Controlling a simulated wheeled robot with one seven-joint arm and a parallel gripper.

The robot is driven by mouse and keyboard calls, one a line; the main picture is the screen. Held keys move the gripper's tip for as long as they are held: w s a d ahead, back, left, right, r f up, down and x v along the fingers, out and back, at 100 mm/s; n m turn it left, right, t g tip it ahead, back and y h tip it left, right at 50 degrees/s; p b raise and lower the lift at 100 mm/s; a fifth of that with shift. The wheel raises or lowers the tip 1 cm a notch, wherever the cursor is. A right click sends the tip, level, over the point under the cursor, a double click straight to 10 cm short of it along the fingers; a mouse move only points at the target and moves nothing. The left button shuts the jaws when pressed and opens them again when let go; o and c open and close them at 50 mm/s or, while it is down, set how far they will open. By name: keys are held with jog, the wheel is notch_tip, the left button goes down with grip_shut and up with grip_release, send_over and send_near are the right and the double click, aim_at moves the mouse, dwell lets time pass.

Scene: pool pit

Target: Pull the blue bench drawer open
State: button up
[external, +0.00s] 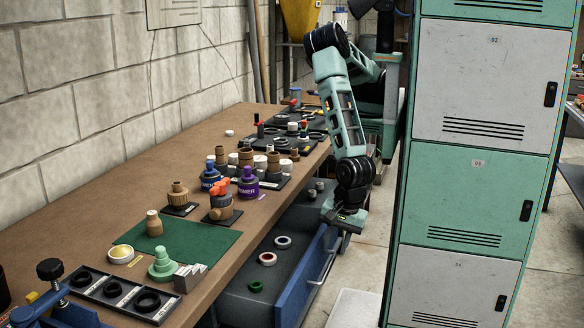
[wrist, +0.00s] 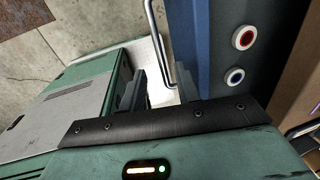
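The blue bench drawer (external: 308,278) stands pulled out from under the workbench in the external view, its inside showing. Its metal handle (external: 328,262) runs along the outer face of the blue front. My gripper (external: 345,218) is low at the far end of that front, pointing down. In the wrist view the two dark fingers (wrist: 160,90) stand apart, with a clear gap between them. The handle (wrist: 156,45) shows in line with that gap, beside the blue front (wrist: 204,45). I cannot tell whether a finger touches the handle.
Tape rolls (external: 268,259) lie in the drawer. The bench top (external: 120,205) holds bottles, fittings and a green mat (external: 190,246). A tall green and white locker (external: 470,150) stands close to the right of my arm. A pale slab (external: 355,308) lies on the floor by the drawer.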

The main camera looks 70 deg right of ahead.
aim_at(330, 266)
jog(key=f, duration=0.2)
jog(key=w+f, duration=0.1)
jog(key=f, duration=0.2)
jog(key=shift+f+p, duration=0.3)
jog(key=shift+f, duration=0.05)
jog(key=shift+c, duration=0.2)
grip_shut()
